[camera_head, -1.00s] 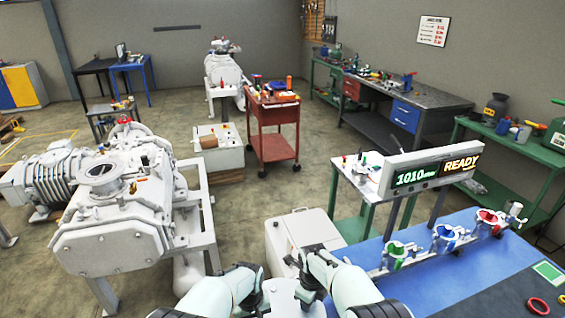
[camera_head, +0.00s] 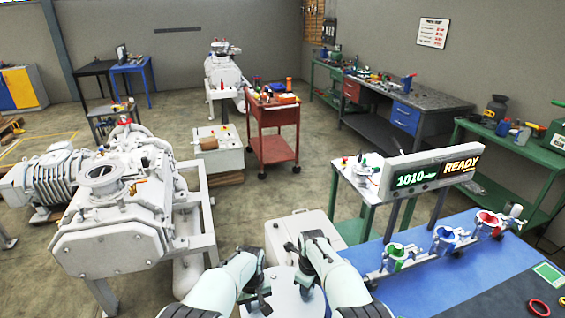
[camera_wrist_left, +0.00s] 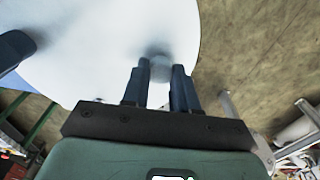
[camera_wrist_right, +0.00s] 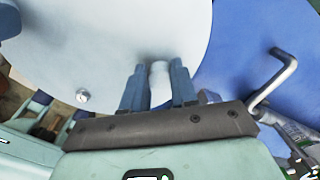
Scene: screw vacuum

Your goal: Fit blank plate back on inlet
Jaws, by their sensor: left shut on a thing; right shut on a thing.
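The blank plate is a round pale disc (camera_head: 283,294) at the bottom middle of the head view, partly covered by my arms. It fills much of the left wrist view (camera_wrist_left: 95,45) and the right wrist view (camera_wrist_right: 95,40). My left gripper (camera_head: 259,296) is shut on a small knob at the plate's edge, seen between its fingers (camera_wrist_left: 160,75). My right gripper (camera_head: 306,276) is shut on another pale knob at the opposite edge (camera_wrist_right: 158,75). The inlet (camera_head: 101,177) is the open round flange on top of the white pump at left, well apart from the plate.
The pump body and frame (camera_head: 108,245) stand at left. A pale cabinet (camera_head: 280,245) is just beyond the plate. Floor is open behind the pump.

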